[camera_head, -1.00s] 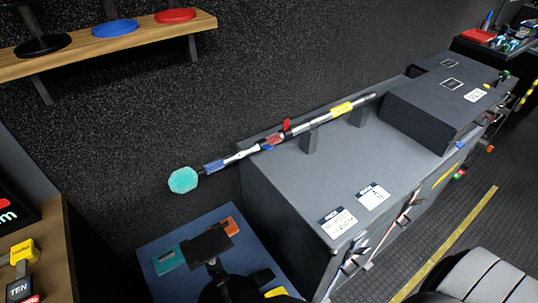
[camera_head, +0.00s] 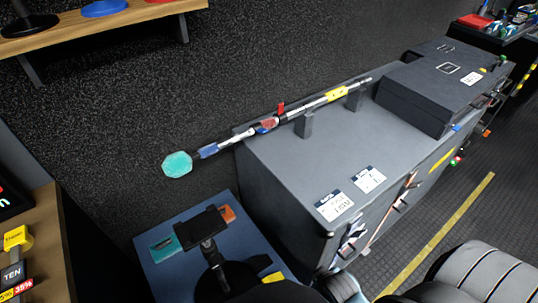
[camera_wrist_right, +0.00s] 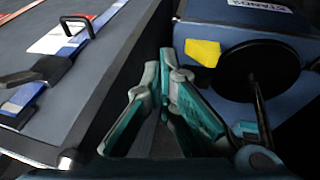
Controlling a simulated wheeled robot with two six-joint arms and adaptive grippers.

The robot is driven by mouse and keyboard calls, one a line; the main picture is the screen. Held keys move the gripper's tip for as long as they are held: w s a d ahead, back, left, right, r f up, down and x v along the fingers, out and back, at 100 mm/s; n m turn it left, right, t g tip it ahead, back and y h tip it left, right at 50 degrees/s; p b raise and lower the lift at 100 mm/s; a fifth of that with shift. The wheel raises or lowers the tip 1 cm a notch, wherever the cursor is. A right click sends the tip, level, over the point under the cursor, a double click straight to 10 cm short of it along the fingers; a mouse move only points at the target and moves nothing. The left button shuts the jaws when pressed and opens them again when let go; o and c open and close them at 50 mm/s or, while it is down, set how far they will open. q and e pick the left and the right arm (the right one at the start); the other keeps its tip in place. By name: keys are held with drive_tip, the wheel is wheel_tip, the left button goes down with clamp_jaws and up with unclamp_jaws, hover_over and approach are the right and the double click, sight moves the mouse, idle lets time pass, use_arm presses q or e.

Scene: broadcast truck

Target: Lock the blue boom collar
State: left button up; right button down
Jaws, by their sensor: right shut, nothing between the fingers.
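A boom pole (camera_head: 234,139) with a teal foam head (camera_head: 177,165) rests on upright supports at the back of a grey case. It has a blue collar (camera_head: 208,151) near the foam head, a red collar (camera_head: 268,124) with an upright red lever and a small blue part, and a yellow collar (camera_head: 338,93). Whether the blue collar is locked is too small to tell. My right gripper (camera_wrist_right: 165,75) is shut and empty in the right wrist view, between the case and a blue box. My left gripper is out of view.
The grey case (camera_head: 290,180) has labels on top and clips on its front. A blue box (camera_head: 160,275) with a dark stand (camera_head: 208,240) is at its left. A dark box (camera_head: 430,95) sits on the case's right end. A shelf (camera_head: 100,32) is upper left.

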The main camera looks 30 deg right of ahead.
sight(262, 131)
drive_tip(key=w+d+r+n+t+h, duration=0.1)
drive_tip(key=w+d+r+n+t, duration=0.1)
drive_tip(key=r, duration=0.4)
drive_tip(key=w+d+r+n+t+h, duration=0.2)
drive_tip(key=w+d+r, duration=0.2)
drive_tip(key=w+r, duration=0.2)
drive_tip(key=w+d+r+n+t+h, duration=0.2)
drive_tip(key=w+d+r, duration=0.1)
drive_tip(key=w+r, duration=0.2)
drive_tip(key=shift+d+r+n+t+b, duration=0.15)
drive_tip(key=shift+r+n+t+b, duration=0.15)
drive_tip(key=shift+r+t, duration=0.1)
drive_tip(key=w+a+r+n+t+y, duration=0.1)
drive_tip(key=w+r+n+t+y, duration=0.1)
drive_tip(key=w+r+n+t, duration=0.45)
drive_tip(key=w+r+n+t+y, duration=0.1)
drive_tip(key=w+n, duration=0.3)
drive_tip(key=n, duration=0.5)
drive_tip(key=w+a+f+n+g+y, duration=0.2)
drive_tip(key=f+n+y, duration=0.4)
drive_tip(key=n, duration=0.7)
drive_tip(key=shift+w+a+n, duration=0.35)
drive_tip(key=shift+w+a, duration=0.45)
drive_tip(key=shift+a, duration=0.05)
drive_tip(key=shift+w+g, duration=0.1)
drive_tip(key=shift+g, duration=0.15)
